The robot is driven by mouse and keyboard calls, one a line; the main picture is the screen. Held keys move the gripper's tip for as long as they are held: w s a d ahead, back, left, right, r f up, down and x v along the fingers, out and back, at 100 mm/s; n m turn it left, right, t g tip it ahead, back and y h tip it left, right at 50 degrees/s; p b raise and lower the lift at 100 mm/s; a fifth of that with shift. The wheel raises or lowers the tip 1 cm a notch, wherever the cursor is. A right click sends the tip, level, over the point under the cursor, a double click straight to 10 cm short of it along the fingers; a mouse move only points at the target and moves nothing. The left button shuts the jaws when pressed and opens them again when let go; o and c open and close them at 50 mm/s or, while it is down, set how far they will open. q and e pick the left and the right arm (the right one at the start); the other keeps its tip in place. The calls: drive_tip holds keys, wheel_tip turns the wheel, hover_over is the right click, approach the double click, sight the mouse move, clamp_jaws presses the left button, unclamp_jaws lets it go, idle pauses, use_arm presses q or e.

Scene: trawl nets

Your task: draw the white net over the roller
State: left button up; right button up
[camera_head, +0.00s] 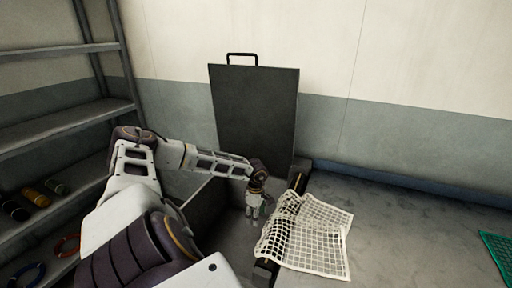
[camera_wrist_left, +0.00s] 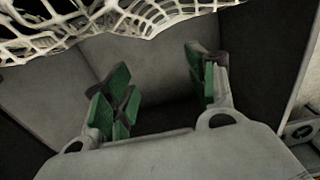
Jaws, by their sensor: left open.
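The white net (camera_head: 318,240) lies over the dark roller (camera_head: 297,180) and spreads onto the grey floor to its right. The roller shows only at its far end, with a yellowish band, and near its close end; the net hides its middle. My left gripper (camera_head: 252,213) points down over the open box, just left of the net's left edge. In the left wrist view its green-padded fingers (camera_wrist_left: 160,92) are apart with nothing between them. The net (camera_wrist_left: 100,22) hangs along the top there, beyond the fingertips. I cannot tell whether they touch. My right gripper is not in view.
The open box (camera_head: 205,205) stands left of the roller, with a dark upright panel with a handle (camera_head: 255,115) behind it. A metal shelf (camera_head: 65,125) with bottles and rings is at the left. A green net (camera_head: 498,252) lies far right; the floor between is clear.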

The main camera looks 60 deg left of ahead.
use_arm(q)
drive_tip(key=o, duration=0.5)
drive_tip(key=shift+r, duration=0.1)
wheel_tip(320, 180, up, 5)
drive_tip(key=p, duration=0.3)
drive_tip(key=shift+r+p, duration=0.2)
drive_tip(key=shift+p, duration=0.15)
idle(0.3)
wheel_tip(320, 180, up, 12)
idle(0.9)
